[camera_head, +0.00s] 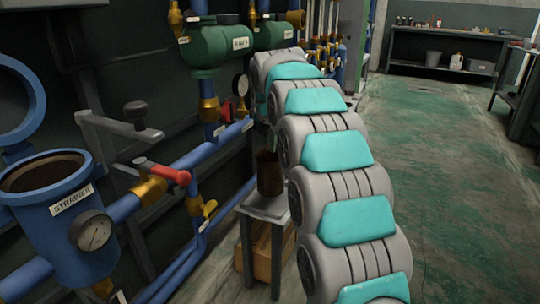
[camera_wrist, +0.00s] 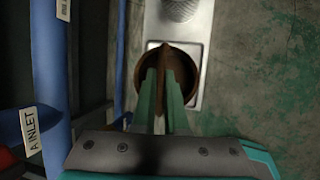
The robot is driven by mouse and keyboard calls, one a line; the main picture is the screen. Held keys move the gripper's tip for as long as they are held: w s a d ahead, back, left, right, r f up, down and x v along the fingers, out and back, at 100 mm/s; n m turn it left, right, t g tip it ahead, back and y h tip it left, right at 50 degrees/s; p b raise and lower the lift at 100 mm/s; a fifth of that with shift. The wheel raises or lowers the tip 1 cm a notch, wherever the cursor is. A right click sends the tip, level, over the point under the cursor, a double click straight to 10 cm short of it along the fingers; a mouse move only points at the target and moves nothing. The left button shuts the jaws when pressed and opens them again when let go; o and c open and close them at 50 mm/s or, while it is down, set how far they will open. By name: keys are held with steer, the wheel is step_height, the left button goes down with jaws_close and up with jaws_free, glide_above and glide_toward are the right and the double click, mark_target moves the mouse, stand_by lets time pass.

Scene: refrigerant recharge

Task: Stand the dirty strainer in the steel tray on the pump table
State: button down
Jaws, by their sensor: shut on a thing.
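The dirty strainer is a brown, rusty-looking cylinder (camera_head: 269,172), upright at the near end of the small grey pump table (camera_head: 262,207). In the wrist view I look down into its dark round mouth, and my gripper (camera_wrist: 165,76) is shut on the bar (camera_wrist: 166,55) across its top. A bright-edged steel tray (camera_wrist: 204,52) shows partly under and around the strainer in the wrist view. I cannot tell whether the strainer's base touches the tray.
A pale mesh cylinder (camera_wrist: 181,9) stands farther along the table. The blue strainer housing (camera_head: 68,230) is open at left. Blue pipes with a red-handled valve (camera_head: 168,173) run close left of the table. A wooden box (camera_head: 262,252) sits below. Green floor (camera_head: 430,150) at right is clear.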

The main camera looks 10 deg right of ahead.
mark_target(270, 154)
steer(key=shift+f, duration=1.8)
steer(key=c, duration=0.9)
jaws_free()
steer(key=shift+f, duration=0.1)
steer(key=shift+c, duration=0.2)
steer(key=v, duration=1.2)
steer(key=s+f+m+g, duration=0.2)
steer(key=s+f+m, duration=0.4)
steer(key=s, duration=1)
steer(key=s+d+f+m+g, duration=0.1)
steer(key=s+f+m, duration=0.5)
steer(key=s+m, duration=0.7)
steer(key=s+f+m+g+y, duration=0.1)
steer(key=s+f+m+g, duration=0.2)
steer(key=s, duration=1.7)
step_height(270, 154, down, 4)
steer(key=m, duration=0.6)
steer(key=shift+s+d+g, duration=0.15)
steer(key=shift+s+g, duration=0.15)
steer(key=shift+s, duration=0.05)
